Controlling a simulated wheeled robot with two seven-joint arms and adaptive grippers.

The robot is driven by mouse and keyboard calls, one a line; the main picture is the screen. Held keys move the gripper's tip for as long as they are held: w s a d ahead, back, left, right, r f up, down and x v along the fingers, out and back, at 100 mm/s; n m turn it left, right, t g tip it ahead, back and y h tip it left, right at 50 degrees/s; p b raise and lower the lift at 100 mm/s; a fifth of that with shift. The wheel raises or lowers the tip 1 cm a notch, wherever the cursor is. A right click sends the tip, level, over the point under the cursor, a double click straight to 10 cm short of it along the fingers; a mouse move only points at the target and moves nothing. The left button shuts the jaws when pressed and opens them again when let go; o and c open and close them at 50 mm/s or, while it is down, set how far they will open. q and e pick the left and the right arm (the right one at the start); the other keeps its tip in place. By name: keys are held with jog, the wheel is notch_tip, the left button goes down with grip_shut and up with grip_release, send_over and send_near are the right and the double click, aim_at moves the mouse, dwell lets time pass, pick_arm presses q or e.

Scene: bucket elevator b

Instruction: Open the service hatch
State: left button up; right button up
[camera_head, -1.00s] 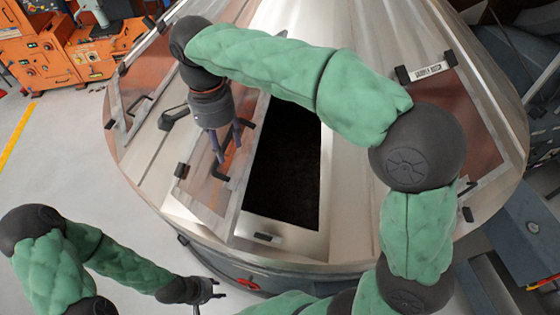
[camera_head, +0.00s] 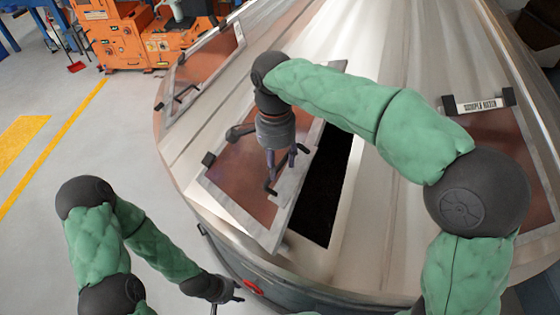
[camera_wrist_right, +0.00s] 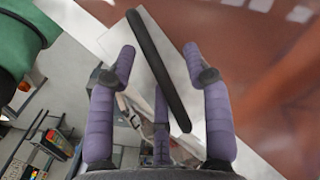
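The service hatch (camera_head: 240,180) is a reddish see-through panel in a pale metal frame on the cone-shaped metal housing. It stands ajar and tilted, with a dark opening (camera_head: 325,190) showing to its right. Its black bar handle (camera_head: 270,182) is at my right gripper (camera_head: 283,163). In the right wrist view the handle (camera_wrist_right: 158,70) runs between the spread purple fingers of the right gripper (camera_wrist_right: 158,62); the fingers look apart, not closed on it. My left gripper (camera_head: 238,292) is low, off the housing's lower left rim; its fingers are too small to judge.
A second reddish panel (camera_head: 208,55) is at the upper left of the housing, and another (camera_head: 500,150) under a label plate (camera_head: 480,104) at the right. An orange machine (camera_head: 135,35) stands behind. Grey floor (camera_head: 100,140) is clear at left.

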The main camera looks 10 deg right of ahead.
aim_at(314, 142)
jog(key=w+a+r+p, duration=0.2)
jog(key=w+r, duration=0.2)
jog(key=r, duration=0.7)
jog(key=shift+r+p, duration=0.3)
jog(key=shift+r, duration=0.05)
dwell(1.0)
jog(key=shift+d, duration=0.1)
dwell(0.4)
jog(key=shift+n+t+y, duration=0.3)
jog(key=shift+n+y, duration=0.1)
jog(key=shift+y, duration=0.1)
jog(key=d+f+b, duration=0.2)
jog(key=d+f, duration=0.2)
jog(key=d+f+b, duration=0.3)
jog(key=d+f, duration=0.1)
jog(key=f, duration=0.1)
jog(key=d+f+b, duration=0.3)
jog(key=f, duration=0.1)
jog(key=shift+w+d+f, duration=0.15)
jog(key=shift+w+d, duration=0.2)
jog(key=shift+d, duration=0.05)
jog(key=s+d+f+t+b, duration=0.1)
jog(key=s+d+f+b, duration=0.2)
jog(key=d+f+b, duration=0.6)
notch_tip(314, 142, down, 14)
jog(key=w+p, duration=0.1)
jog(key=p, duration=0.1)
jog(key=shift+n+p, duration=0.35)
jog(key=shift+n, duration=0.05)
